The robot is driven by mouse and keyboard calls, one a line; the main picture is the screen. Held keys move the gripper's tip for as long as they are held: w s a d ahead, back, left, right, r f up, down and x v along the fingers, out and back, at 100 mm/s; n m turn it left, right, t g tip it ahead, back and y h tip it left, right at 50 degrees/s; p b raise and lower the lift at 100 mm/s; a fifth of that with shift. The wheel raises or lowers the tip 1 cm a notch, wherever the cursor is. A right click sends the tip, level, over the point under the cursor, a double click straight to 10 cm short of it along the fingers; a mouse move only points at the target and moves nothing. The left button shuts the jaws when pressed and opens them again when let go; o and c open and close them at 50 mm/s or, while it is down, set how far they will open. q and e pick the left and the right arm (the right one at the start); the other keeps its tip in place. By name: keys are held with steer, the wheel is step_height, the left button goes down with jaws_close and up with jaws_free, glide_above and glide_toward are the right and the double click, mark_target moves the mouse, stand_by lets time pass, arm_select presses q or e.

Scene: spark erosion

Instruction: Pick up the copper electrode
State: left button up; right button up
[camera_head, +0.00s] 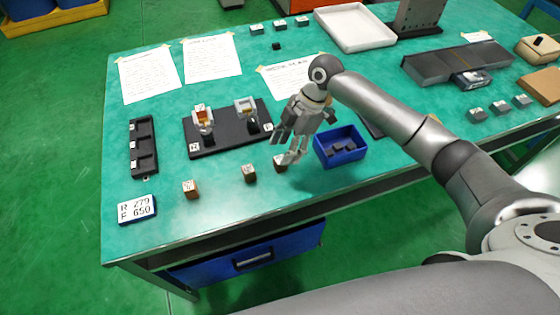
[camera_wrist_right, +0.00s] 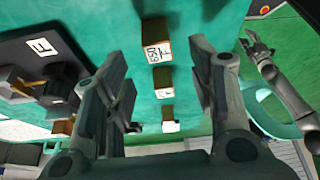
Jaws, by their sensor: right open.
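Several small copper-brown blocks with white labels stand in a row near the table's front edge: a left one (camera_head: 190,189), a middle one (camera_head: 249,173) and a right one (camera_head: 279,163). I cannot tell which is the named electrode. In the wrist view the row shows as a near-top block (camera_wrist_right: 157,47), a middle block (camera_wrist_right: 163,82) and a lower block (camera_wrist_right: 170,120).
A black plate (camera_head: 230,143) with two holders stands behind the row; one holds an orange piece. A blue bin (camera_head: 341,158) with dark pieces is right of my right gripper. A black rack (camera_head: 144,160) and a number card (camera_head: 137,209) lie left.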

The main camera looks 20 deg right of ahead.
mark_target(282, 156)
steer(key=x, duration=0.4)
steer(key=shift+d+f+p, duration=0.1)
steer(key=shift+d+p, duration=0.1)
steer(key=shift+p, duration=0.2)
steer(key=shift+w, duration=0.1)
steer(key=c, duration=0.8)
arm_select(q)
steer(key=shift+w+r, duration=0.6)
steer(key=shift+w, duration=0.35)
arm_select(e)
jaws_close()
